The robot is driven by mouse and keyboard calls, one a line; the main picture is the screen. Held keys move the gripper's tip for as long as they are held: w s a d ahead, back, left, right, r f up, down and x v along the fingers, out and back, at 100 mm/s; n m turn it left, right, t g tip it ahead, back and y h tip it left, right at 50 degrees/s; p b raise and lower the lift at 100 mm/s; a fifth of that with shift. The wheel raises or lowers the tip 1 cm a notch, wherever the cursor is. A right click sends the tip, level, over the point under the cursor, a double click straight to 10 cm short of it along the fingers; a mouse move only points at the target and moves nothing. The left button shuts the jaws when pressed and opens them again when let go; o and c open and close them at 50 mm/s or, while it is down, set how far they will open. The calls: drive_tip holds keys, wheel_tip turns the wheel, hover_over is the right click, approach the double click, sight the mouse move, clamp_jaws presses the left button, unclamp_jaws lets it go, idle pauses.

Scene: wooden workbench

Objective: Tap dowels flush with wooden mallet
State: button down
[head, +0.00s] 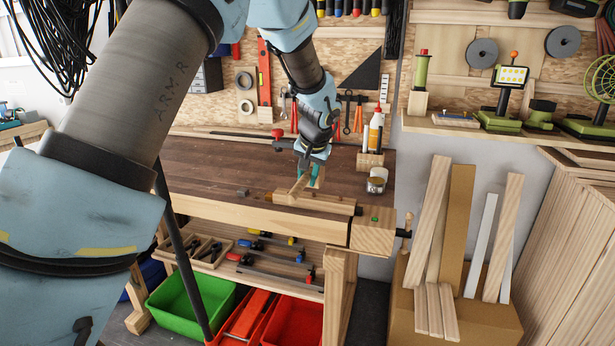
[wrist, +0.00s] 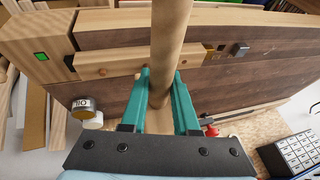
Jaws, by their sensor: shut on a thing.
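My gripper (head: 315,178) is above the workbench's front edge, shut on a round wooden handle (head: 299,184), which appears to be the mallet's. In the wrist view, the teal fingers (wrist: 160,95) sit on either side of this handle (wrist: 170,45), which runs up out of the picture. The mallet's head cannot be made out clearly. A pale wooden board (head: 318,203) lies along the front of the bench, just below the handle; it also shows in the wrist view (wrist: 112,62), partly behind the handle.
The dark bench top (head: 215,165) is mostly clear to the left. A small jar (head: 377,181) and a block holding bottles (head: 370,160) stand at the right. A vise block (head: 372,234) with a green mark is at the bench's right corner. Red bins (head: 293,322) sit below.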

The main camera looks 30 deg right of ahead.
wheel_tip(320, 180, down, 5)
drive_tip(key=b, duration=0.3)
drive_tip(key=shift+r, duration=0.2)
drive_tip(key=shift+s, duration=0.1)
wheel_tip(320, 180, up, 4)
drive_tip(key=shift+r+p, duration=0.1)
drive_tip(key=shift+p, duration=1.05)
